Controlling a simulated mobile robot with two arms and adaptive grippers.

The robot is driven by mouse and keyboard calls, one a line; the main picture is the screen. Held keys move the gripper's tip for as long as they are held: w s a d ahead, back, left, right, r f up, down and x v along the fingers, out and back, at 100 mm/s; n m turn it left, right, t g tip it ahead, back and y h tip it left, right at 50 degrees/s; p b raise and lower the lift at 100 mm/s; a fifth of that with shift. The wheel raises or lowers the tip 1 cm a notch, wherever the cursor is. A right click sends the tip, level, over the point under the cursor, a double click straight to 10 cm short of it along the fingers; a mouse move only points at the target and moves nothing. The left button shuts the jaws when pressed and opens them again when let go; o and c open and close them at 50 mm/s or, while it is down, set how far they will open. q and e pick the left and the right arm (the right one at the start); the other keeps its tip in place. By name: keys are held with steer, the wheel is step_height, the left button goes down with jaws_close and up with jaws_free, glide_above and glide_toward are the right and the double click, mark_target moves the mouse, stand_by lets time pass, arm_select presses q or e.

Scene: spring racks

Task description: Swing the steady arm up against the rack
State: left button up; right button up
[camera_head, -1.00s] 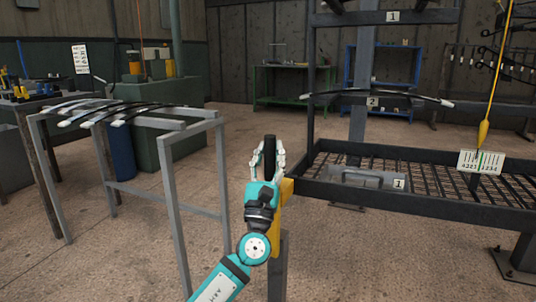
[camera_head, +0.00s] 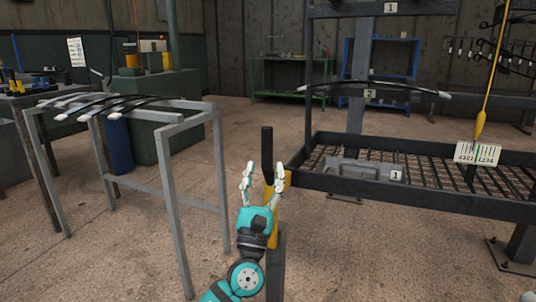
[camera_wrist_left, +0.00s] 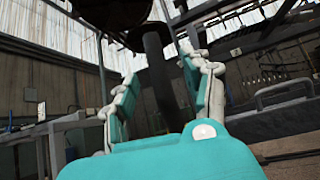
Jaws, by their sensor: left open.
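The steady arm shows as a yellow piece (camera_head: 270,207) with an upright black grip (camera_head: 267,150), on a grey post by the left end of the rack (camera_head: 420,204). My left gripper (camera_head: 263,171) is open, its pale fingers spread on either side at the height of the grip's lower part. It hides part of the yellow piece. In the left wrist view, the black grip (camera_wrist_left: 157,75) stands between the two spread fingers, with a gap visible on each side. Whether the palm touches it cannot be told. My right gripper is not in view.
A grey stand (camera_head: 190,125) with several dark curved strips is at the left. A grey handled part (camera_head: 350,171) lies on the rack's mesh shelf. A yellow pointer hangs above a scale card (camera_head: 478,153) at the right. A small pale thing (camera_head: 528,297) in the bottom right corner is unclear.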

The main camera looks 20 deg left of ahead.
arm_select(q)
steer(key=v, duration=0.5)
stand_by(0.3)
